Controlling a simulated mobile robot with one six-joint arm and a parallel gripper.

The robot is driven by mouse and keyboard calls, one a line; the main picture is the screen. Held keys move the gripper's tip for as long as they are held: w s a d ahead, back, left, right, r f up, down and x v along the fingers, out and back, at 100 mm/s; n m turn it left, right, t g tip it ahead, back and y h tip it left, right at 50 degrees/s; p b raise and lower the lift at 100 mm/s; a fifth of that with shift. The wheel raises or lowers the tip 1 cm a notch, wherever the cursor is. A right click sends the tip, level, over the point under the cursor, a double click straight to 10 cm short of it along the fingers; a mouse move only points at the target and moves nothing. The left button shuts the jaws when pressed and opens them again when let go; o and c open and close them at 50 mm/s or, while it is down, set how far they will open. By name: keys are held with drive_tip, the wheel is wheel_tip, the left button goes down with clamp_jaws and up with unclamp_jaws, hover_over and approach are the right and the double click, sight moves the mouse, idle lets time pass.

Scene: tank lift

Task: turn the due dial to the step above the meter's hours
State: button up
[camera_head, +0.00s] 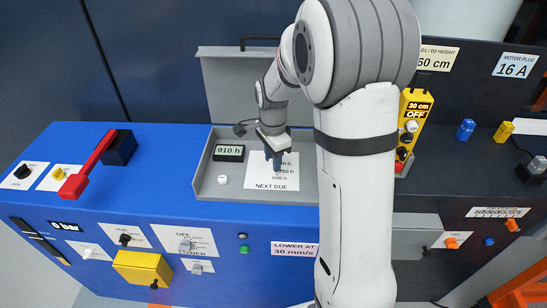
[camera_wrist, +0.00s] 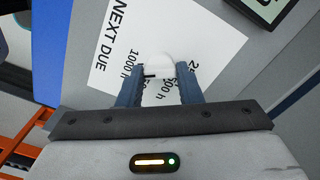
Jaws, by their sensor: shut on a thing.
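The due dial (camera_wrist: 160,64) is a pale round knob on the white NEXT DUE card (camera_wrist: 100,62). My gripper (camera_wrist: 159,84) is shut on it, with one blue finger on each side. A short dark mark shows on the knob's near side, close to the printed 1000 h; I cannot tell for sure which step it points at. Other hour labels are partly hidden by the fingers. In the head view, my gripper (camera_head: 275,163) hides the dial above the card (camera_head: 262,181). The hours meter (camera_head: 229,153) reads 910 h, left of the card.
The card and meter lie in a grey recess (camera_head: 203,172) with raised edges and an open lid behind. A white round button (camera_head: 223,180) is near the card. A red lever (camera_head: 88,165) stands at left, and a yellow control box (camera_head: 412,115) at right.

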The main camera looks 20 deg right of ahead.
drive_tip(key=shift+m, duration=0.3)
drive_tip(key=o, duration=1)
wheel_tip(320, 180, up, 8)
drive_tip(key=shift+f, duration=0.1)
drive_tip(key=shift+s, duration=0.1)
idle(0.4)
